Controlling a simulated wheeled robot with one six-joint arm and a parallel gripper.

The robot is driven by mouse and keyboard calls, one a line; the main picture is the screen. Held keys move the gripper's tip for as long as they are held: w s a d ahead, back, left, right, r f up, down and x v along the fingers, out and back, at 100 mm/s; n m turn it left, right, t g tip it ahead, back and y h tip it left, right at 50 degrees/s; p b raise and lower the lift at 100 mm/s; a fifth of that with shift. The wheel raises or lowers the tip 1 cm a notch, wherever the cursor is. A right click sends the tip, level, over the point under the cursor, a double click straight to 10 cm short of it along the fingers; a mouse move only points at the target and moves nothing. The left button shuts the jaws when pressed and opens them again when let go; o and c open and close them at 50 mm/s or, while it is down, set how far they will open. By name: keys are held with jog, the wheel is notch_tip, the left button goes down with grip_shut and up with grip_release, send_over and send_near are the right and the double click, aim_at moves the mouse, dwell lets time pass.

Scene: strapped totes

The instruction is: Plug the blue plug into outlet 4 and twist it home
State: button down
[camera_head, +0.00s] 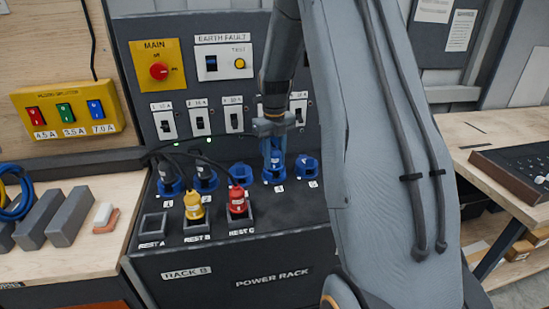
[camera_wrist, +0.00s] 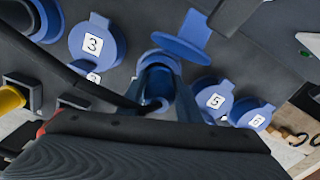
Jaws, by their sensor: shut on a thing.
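The blue plug (camera_head: 277,157) is upright at outlet 4 (camera_head: 272,179), directly below my gripper (camera_head: 273,129). My gripper is shut on the plug. In the wrist view the plug (camera_wrist: 157,88) shows its lower body and dark cable between the jaws, and the raised blue lid of outlet 4 (camera_wrist: 184,45) stands beside it. The plug's front end is at the socket mouth; how deep it sits and its twist angle cannot be told. Outlet 3 (camera_wrist: 97,44) and outlet 5 (camera_wrist: 213,98) are on either side, both with no plug.
Dark plugs occupy outlet 1 (camera_head: 170,184) and outlet 2 (camera_head: 205,181). A yellow plug (camera_head: 194,206) stands in rest B and a red plug (camera_head: 238,201) in rest C. Rest A (camera_head: 153,225) is empty. Breaker switches (camera_head: 233,119) line the panel close behind my gripper.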

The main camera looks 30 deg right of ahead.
aim_at(274, 147)
jog(key=shift+s+f+m, duration=0.1)
jog(key=shift+m, duration=0.7)
jog(key=c, duration=1.2)
grip_release()
jog(key=shift+a, duration=0.1)
jog(key=shift+r, duration=0.4)
jog(key=shift+r+b, duration=1.15)
jog(key=shift+r, duration=2.4)
